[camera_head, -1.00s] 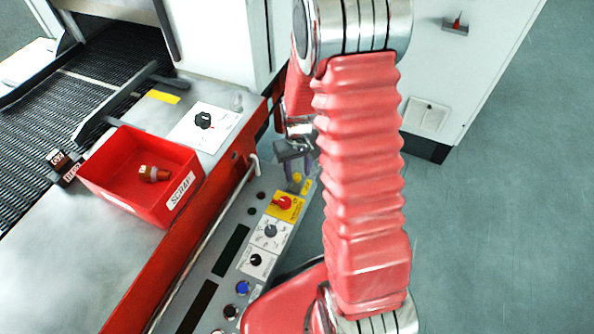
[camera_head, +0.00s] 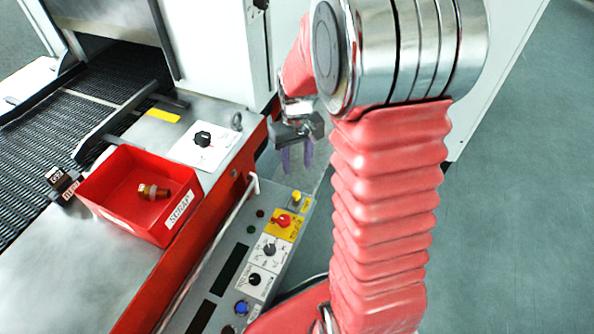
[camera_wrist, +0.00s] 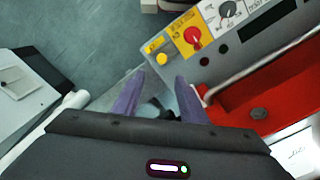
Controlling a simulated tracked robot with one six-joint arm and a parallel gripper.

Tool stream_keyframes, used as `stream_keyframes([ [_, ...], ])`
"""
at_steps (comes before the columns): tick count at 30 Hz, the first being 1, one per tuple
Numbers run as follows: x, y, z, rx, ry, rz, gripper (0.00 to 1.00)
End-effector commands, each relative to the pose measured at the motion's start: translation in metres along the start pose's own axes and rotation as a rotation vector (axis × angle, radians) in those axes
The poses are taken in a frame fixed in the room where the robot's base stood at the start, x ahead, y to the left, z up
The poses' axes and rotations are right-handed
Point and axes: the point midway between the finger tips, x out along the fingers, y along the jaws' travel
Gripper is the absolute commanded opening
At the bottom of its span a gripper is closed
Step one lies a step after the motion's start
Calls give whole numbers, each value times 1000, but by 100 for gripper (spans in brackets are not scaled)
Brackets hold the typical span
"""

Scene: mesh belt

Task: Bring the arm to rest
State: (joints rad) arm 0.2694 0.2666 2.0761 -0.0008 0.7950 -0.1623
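My gripper (camera_head: 297,155) hangs with its purple fingers pointing down, beside the far end of the control panel and clear of it. In the wrist view my gripper (camera_wrist: 158,92) shows two purple fingers spread apart with nothing between them. My red arm with chrome joints stands raised at the right of the head view and covers part of the floor and cabinet behind it.
A red scrap bin (camera_head: 125,215) holding a brass-coloured fitting (camera_head: 153,191) sits beside the mesh belt (camera_head: 50,125). The control panel (camera_head: 225,262) has several knobs and buttons. A white cabinet stands behind my arm. Grey floor (camera_head: 515,200) is open at right.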

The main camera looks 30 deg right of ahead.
Motion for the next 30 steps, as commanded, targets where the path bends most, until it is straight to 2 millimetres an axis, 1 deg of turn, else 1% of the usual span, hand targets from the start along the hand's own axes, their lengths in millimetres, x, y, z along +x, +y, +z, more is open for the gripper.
stream_keyframes([
  [1, -4, 0, 0, 0, 1, 0, 39],
  [5, -8, 0, 0, 0, 0, 0, 39],
  [22, -8, 0, 1, 13, -3, -1, 39],
  [23, -7, 0, 3, 21, -9, -1, 39],
  [26, -1, -3, 20, 45, -45, -6, 39],
  [30, -13, -8, 37, 62, -39, -5, 39],
])
